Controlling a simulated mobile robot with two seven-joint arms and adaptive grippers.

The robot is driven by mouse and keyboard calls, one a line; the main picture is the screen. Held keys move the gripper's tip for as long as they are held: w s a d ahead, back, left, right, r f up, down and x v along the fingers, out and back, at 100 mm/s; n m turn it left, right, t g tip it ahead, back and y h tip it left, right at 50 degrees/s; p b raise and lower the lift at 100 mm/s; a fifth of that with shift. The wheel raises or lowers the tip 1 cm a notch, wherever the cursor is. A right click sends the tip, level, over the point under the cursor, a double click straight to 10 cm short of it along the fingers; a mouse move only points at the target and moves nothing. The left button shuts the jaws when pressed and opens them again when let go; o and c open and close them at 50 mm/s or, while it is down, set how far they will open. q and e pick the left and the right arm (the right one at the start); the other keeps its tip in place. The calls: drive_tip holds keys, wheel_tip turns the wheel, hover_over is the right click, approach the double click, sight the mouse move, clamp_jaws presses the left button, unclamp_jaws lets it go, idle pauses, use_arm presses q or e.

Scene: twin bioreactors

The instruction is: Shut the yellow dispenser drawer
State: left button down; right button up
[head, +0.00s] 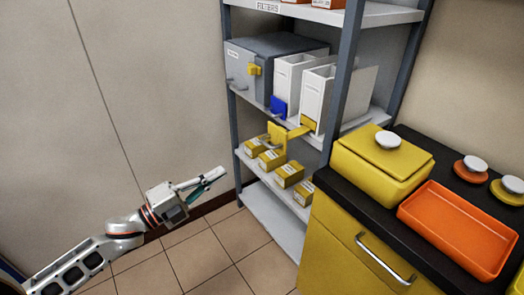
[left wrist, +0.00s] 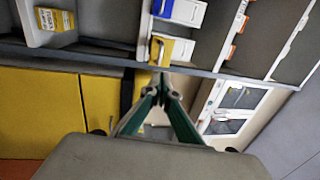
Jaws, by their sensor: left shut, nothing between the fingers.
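The yellow dispenser drawer (head: 299,132) sticks out from the foot of the right white dispenser (head: 320,93) on the middle shelf in the head view. Its upright yellow front plate (head: 277,135) stands well clear of the dispenser, so the drawer is open. My left gripper (head: 221,173) is shut and empty, lower and to the left of the drawer, apart from it. Its closed fingers also show in the left wrist view (left wrist: 161,82). A yellow-fronted piece (left wrist: 172,50) lies beyond the fingertips there; I cannot tell if it is the drawer. My right gripper is out of view.
A blue drawer front (head: 279,106) sits on the left white dispenser (head: 290,78), beside a grey cabinet (head: 250,72). Several yellow boxes (head: 289,174) stand on the shelf below. A shelf post (head: 345,75) and yellow counter cabinet (head: 340,235) are on the right. Floor at left is clear.

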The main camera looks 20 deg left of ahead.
use_arm(q)
drive_tip(key=x, duration=1.3)
drive_tip(key=shift+w+f, duration=0.1)
approach(301, 127)
drive_tip(key=w+d, duration=0.1)
drive_tip(key=w+d+r, duration=0.1)
drive_tip(key=d, duration=0.1)
drive_tip(key=shift+r, duration=0.2)
